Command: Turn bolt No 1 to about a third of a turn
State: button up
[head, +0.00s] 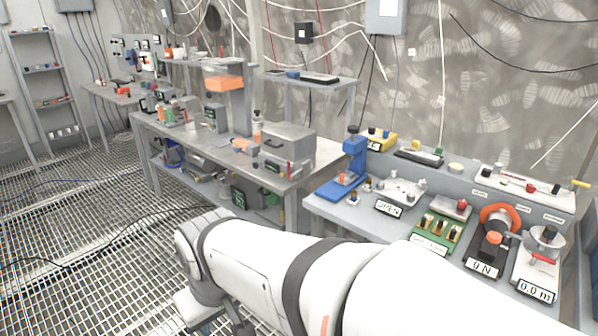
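I cannot make out which thing is bolt No 1; the labels that might name it are too small to read. A green board (428,243) with several upright brass-coloured parts stands on the right-hand bench. Beside it is a black device (490,250) with an orange ring and a "0 N" display. At the far right is a device (535,270) with a red lever and a "0.0 m" display. A grey unit (400,190) with small knobs reads "OPEN". My white arm crosses the lower middle and bends down at the left. My gripper's fingertips do not show.
A blue press-like stand (350,165) is at the bench's left end. A grey ledge (465,178) with small devices runs behind. A cluttered steel table (180,140) stands left of the bench. The grated floor (80,240) is open at left, with cables across it.

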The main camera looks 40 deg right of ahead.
aim_at(380, 186)
jog(key=z, duration=2)
